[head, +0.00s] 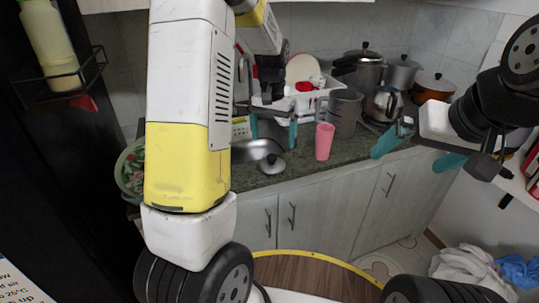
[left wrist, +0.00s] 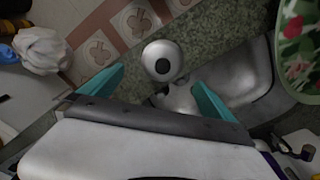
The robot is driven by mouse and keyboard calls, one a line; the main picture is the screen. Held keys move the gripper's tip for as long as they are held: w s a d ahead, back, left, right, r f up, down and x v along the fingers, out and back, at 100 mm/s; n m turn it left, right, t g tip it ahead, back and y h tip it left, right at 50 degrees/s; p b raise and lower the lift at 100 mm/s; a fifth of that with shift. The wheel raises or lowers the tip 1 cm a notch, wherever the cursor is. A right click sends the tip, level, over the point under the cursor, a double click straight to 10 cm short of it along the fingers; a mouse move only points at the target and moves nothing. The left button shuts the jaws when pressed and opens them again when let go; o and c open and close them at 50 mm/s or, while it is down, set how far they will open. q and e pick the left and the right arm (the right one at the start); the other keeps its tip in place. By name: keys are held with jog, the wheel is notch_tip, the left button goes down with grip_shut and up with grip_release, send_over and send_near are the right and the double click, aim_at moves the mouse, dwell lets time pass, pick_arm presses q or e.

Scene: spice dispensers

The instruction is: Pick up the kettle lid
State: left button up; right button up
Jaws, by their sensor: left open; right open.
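The kettle lid (head: 271,165) is a small silver dome with a dark knob. It lies on the counter's front edge beside the sink. In the left wrist view the lid (left wrist: 160,52) shows from above, just beyond the fingertips. My left gripper (head: 273,130) is open and empty above and behind the lid in the head view; its teal fingers (left wrist: 158,80) are spread on either side in the wrist view. My right gripper (head: 418,152) is open and empty in front of the counter at the right. A silver kettle (head: 384,103) stands at the back right.
A pink cup (head: 324,141) and a grey pitcher (head: 344,112) stand right of the lid. The sink (head: 252,150) is beside it. A floral bowl (head: 131,171) is at the left. Pots (head: 401,74) stand at the back right. Free counter (head: 300,160) lies between lid and cup.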

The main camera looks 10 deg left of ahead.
aim_at(271, 156)
pick_arm(q)
jog(key=shift+w+a+f, duration=0.1)
jog(key=shift+a+f, duration=0.1)
jog(key=shift+f, duration=0.25)
jog(key=shift+w+a+f, duration=0.1)
jog(key=shift+a+f, duration=0.05)
jog(key=shift+f, duration=0.3)
jog(key=f, duration=0.7)
jog(key=shift+s+d+f, duration=0.1)
jog(key=shift+s, duration=0.1)
jog(key=c, duration=1.2)
jog(key=shift+c, duration=0.2)
